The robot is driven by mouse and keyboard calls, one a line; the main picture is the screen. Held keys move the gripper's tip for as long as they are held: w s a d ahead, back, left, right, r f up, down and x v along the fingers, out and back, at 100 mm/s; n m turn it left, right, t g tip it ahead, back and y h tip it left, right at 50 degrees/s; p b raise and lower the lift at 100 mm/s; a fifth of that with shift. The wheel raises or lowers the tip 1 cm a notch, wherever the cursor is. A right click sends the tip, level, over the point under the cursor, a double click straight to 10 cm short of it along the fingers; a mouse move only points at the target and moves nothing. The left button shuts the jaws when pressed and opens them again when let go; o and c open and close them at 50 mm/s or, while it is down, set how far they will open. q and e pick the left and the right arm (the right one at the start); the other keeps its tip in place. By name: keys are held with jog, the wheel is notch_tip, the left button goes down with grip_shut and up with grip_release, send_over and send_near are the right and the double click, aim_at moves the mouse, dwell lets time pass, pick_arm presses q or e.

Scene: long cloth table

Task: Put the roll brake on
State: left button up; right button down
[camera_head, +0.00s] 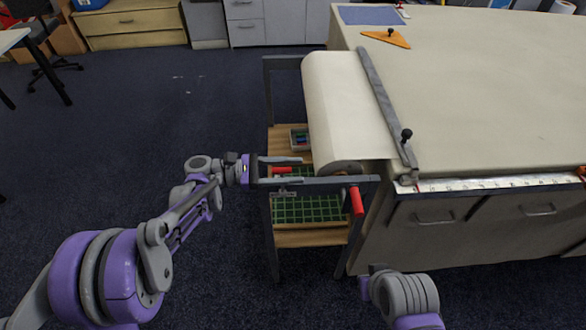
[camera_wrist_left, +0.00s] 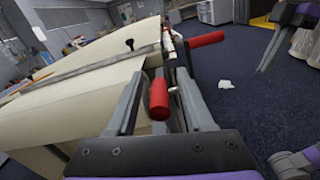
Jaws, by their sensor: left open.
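The cloth roll (camera_head: 345,110) lies in a dark frame at the table's left end, with cream cloth running onto the table. A short red grip (camera_head: 282,170), which looks like the brake lever's handle, is at the frame's near bar. My left gripper (camera_head: 299,170) is open, with its fingers on either side of this grip. In the left wrist view the red grip (camera_wrist_left: 159,98) stands between the two spread fingers, with no clear contact. A second red handle (camera_head: 357,200) is at the bar's right end. It also shows in the left wrist view (camera_wrist_left: 206,40). My right gripper is out of view.
A grey straightedge (camera_head: 385,100) with a black knob lies across the cloth. Below the roll are wooden shelves (camera_head: 310,239) and a green grid basket (camera_head: 305,210). A ruler strip (camera_head: 480,184) runs along the table's near edge. The floor to the left is clear.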

pick_arm(q)
jog(key=shift+d, duration=0.3)
grip_shut()
dwell(1.3)
